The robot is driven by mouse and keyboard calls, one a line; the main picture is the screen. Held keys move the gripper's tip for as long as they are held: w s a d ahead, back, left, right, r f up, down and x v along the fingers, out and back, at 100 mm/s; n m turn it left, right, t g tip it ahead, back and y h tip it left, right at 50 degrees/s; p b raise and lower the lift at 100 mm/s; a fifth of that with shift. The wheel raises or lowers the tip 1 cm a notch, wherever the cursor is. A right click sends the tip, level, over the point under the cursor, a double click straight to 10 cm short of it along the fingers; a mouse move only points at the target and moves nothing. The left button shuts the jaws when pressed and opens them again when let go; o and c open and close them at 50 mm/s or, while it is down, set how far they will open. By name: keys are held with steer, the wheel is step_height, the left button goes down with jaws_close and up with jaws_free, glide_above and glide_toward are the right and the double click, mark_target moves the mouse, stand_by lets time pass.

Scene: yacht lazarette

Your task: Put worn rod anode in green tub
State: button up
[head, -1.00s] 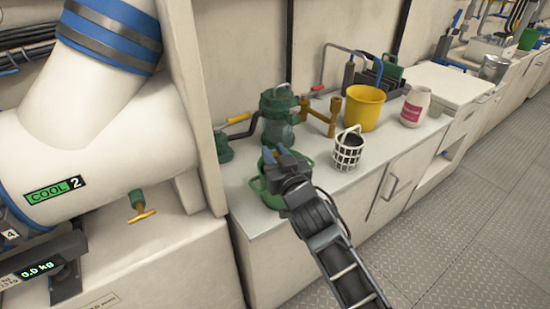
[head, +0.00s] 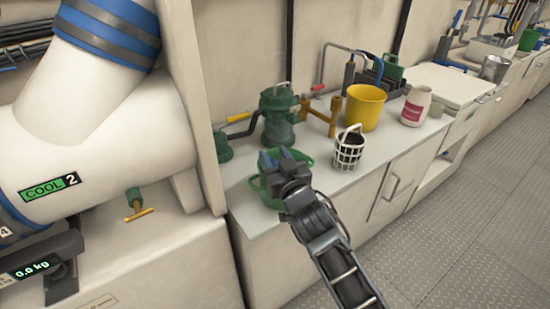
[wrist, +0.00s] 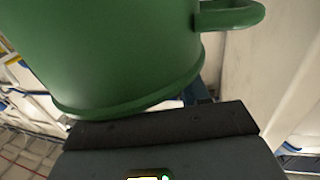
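The green tub (head: 264,194) stands on the counter in the head view, left of the white basket, and my gripper partly hides it. In the wrist view the tub's green wall (wrist: 120,50) fills the upper left, with a loop handle (wrist: 232,16) at its right. My gripper (head: 271,160) is over or beside the tub, with its blue fingertips towards the tub's far side. Its fingers are mostly hidden in both views, so I cannot tell their opening. I cannot make out a worn rod anode in any view, nor the tub's inside.
A white basket (head: 348,152) stands close to the right of my gripper. Behind are a green pump-like housing (head: 279,125), brass fittings (head: 334,116) and a yellow bucket (head: 366,106). A white jar (head: 416,106) stands farther right. A large white pipe (head: 90,130) is at left.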

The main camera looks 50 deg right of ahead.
steer(key=shift+o, duration=0.6)
steer(key=r+v, duration=0.1)
steer(key=v, duration=1.1)
steer(key=shift+r, duration=0.1)
